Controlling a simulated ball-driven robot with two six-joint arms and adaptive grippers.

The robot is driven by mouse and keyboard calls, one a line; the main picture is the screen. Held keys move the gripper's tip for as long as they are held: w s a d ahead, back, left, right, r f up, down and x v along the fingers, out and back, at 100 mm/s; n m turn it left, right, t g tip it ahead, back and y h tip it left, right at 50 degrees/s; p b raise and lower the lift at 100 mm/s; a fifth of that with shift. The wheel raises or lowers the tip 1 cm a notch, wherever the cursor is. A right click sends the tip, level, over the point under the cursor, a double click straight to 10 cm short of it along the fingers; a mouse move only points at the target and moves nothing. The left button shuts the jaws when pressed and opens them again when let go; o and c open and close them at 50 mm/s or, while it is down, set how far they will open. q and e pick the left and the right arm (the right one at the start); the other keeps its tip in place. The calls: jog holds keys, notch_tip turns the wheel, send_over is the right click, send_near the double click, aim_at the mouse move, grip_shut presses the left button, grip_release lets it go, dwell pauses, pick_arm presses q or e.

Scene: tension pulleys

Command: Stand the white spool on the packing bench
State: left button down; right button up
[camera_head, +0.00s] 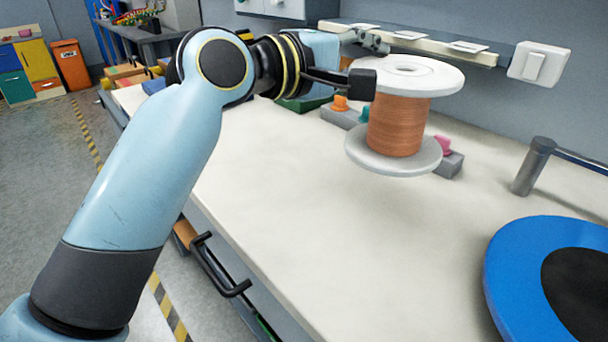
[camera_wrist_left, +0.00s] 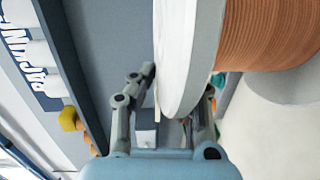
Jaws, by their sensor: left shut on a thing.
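The white spool (camera_head: 405,77), wound with copper-coloured wire (camera_head: 398,125), is upright over the packing bench (camera_head: 265,190). My left gripper (camera_head: 368,62) reaches it from the left and is shut on the rim of its upper flange. In the left wrist view the spool's white flange (camera_wrist_left: 178,50) passes between the two fingers of the gripper (camera_wrist_left: 180,85). The copper winding (camera_wrist_left: 265,35) is to the right. I cannot tell whether the lower flange (camera_head: 385,160) touches the bench top. My right gripper is not in view.
Grey blocks with an orange peg (camera_head: 341,103) and a pink peg (camera_head: 443,144) stand behind the spool. A grey post (camera_head: 533,166) is at right. A blue disc with a dark centre (camera_head: 505,270) fills the lower right. The front middle of the bench is clear.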

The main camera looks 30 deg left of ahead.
pick_arm(q)
jog(key=s+a+f+b, duration=0.1)
jog(key=a+f+b, duration=0.3)
jog(key=a+f, duration=0.6)
jog(key=shift+s+a+f+b, duration=0.15)
jog(key=shift+a+f+b, duration=0.2)
jog(key=shift+a, duration=0.4)
jog(key=c, duration=1.4)
grip_release()
jog(key=shift+f, duration=0.15)
jog(key=p+v, duration=0.4)
jog(key=v, duration=0.8)
jog(key=shift+s+p, duration=0.1)
jog(key=shift+p, duration=0.3)
